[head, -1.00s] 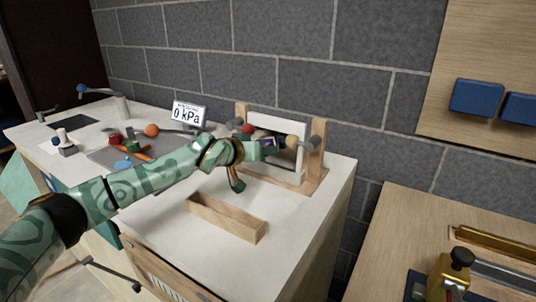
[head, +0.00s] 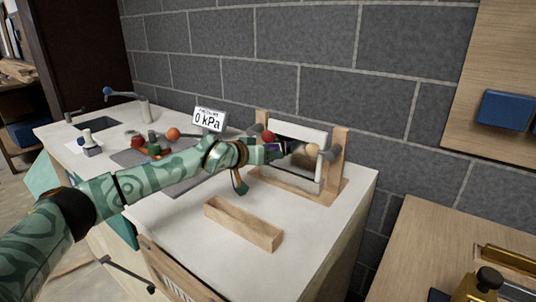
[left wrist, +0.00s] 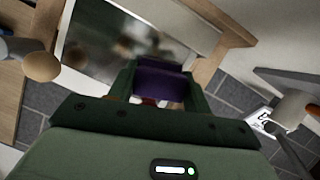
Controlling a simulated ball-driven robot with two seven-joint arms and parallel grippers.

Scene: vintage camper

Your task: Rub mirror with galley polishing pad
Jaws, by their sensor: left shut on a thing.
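The mirror (head: 298,164) is a tilted panel in a white frame, held between two wooden posts on the counter. Its glass fills the upper middle of the left wrist view (left wrist: 95,42), with blurred reflections. My left gripper (head: 276,150) is in front of the mirror's left part, shut on the purple polishing pad. The pad (left wrist: 162,84) sits between the fingers in the left wrist view, facing the glass. It looks very close to the glass, but I cannot tell whether it touches. My right gripper is not in view.
An open wooden tray (head: 244,224) lies in front. A gauge sign (head: 208,119) reading 0 kPa stands behind my arm. An orange ball (head: 173,134) and other items are near the sink.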

